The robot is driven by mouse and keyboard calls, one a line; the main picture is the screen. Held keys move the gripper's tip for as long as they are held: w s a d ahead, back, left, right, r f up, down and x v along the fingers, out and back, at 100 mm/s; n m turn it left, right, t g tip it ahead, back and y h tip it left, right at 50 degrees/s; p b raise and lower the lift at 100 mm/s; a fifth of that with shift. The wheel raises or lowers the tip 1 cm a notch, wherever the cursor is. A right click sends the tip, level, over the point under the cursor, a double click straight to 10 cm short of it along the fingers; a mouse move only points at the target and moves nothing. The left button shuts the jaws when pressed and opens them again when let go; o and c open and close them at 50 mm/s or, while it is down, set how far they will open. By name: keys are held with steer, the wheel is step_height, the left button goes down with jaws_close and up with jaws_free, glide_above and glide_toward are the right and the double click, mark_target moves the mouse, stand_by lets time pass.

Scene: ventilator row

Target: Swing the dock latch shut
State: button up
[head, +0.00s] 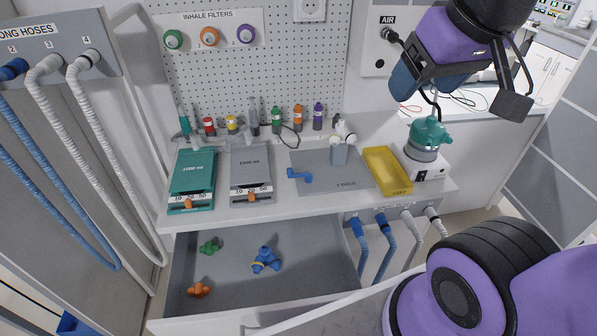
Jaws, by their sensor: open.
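The dock is a flat grey plate (352,184) marked "Y DOCK" on the counter. A grey post (339,154) with a white fitting (343,131) on top stands at its back edge. A small blue piece (299,176) like a lever lies at the plate's left side; I cannot tell for sure whether it is the latch, or whether it is swung open or shut. My gripper (460,97) hangs at the upper right, above and to the right of the dock. Its fingers are wide apart with nothing between them, well clear of the dock.
A yellow tray (381,188) and a teal-topped device (428,135) stand right of the dock. A grey (251,160) and a green bellows unit (193,174) stand left. Several small bottles line the back. An open drawer (300,291) below holds coloured connectors. Hoses (362,250) hang under the counter.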

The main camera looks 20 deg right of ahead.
steer(key=shift+w, duration=0.3)
steer(key=c, duration=0.3)
steer(key=w+n, duration=0.1)
steer(key=w, duration=0.2)
steer(key=w+f+n, duration=0.1)
steer(key=w, duration=0.1)
steer(key=w+a+n+g, duration=0.1)
steer(key=w, duration=0.2)
steer(key=shift+w+f+n+h, duration=0.3)
steer(key=shift+f, duration=0.05)
steer(key=shift+c, duration=0.3)
steer(key=n+g, duration=0.4)
steer(key=n, duration=0.8)
glide_above(291, 168)
step_height(291, 168, down, 26)
step_height(291, 168, down, 10)
steer(key=shift+s+f, duration=0.15)
steer(key=shift+f, duration=0.1)
jaws_close()
